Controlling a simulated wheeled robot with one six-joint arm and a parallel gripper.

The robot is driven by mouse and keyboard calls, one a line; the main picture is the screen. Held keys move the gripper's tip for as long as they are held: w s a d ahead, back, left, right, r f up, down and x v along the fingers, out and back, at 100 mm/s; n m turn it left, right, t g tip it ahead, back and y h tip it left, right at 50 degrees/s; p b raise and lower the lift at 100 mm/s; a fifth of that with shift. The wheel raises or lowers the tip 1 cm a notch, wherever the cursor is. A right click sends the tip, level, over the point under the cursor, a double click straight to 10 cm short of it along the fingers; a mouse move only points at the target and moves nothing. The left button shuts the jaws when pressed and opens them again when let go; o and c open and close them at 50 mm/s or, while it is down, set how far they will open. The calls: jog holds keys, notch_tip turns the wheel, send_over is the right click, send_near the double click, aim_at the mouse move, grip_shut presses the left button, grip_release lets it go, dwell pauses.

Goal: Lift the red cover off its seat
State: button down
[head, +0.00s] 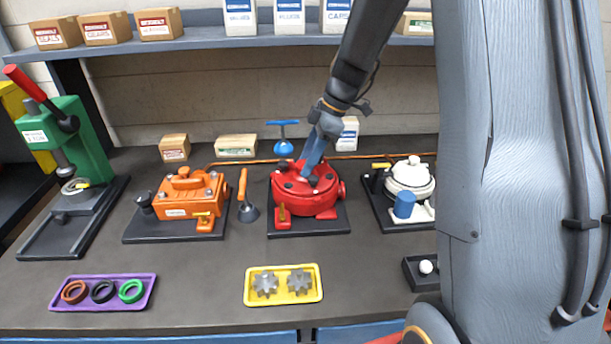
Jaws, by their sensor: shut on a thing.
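The red motor (292,206) stands on a dark base plate (331,227) in the middle of the bench, in the head view. Its round red cover is at the top of the housing. My gripper (313,178) reaches down from the upper right onto the top of the red motor and is shut on the red cover. The fingertips are small and partly hidden against the cover. I cannot tell whether the cover is seated or slightly raised.
An orange motor (184,196) stands left and a white motor (409,180) right. In front are a yellow tray (283,299) with gears and a purple tray (66,303) with rings. A blue valve handle (283,148) stands behind.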

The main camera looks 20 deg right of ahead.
jog(key=shift+r, duration=0.1)
jog(key=shift+w+r, duration=0.1)
jog(key=shift+r, duration=0.35)
notch_tip(320, 180, up, 12)
jog(key=b, duration=0.1)
dwell(0.5)
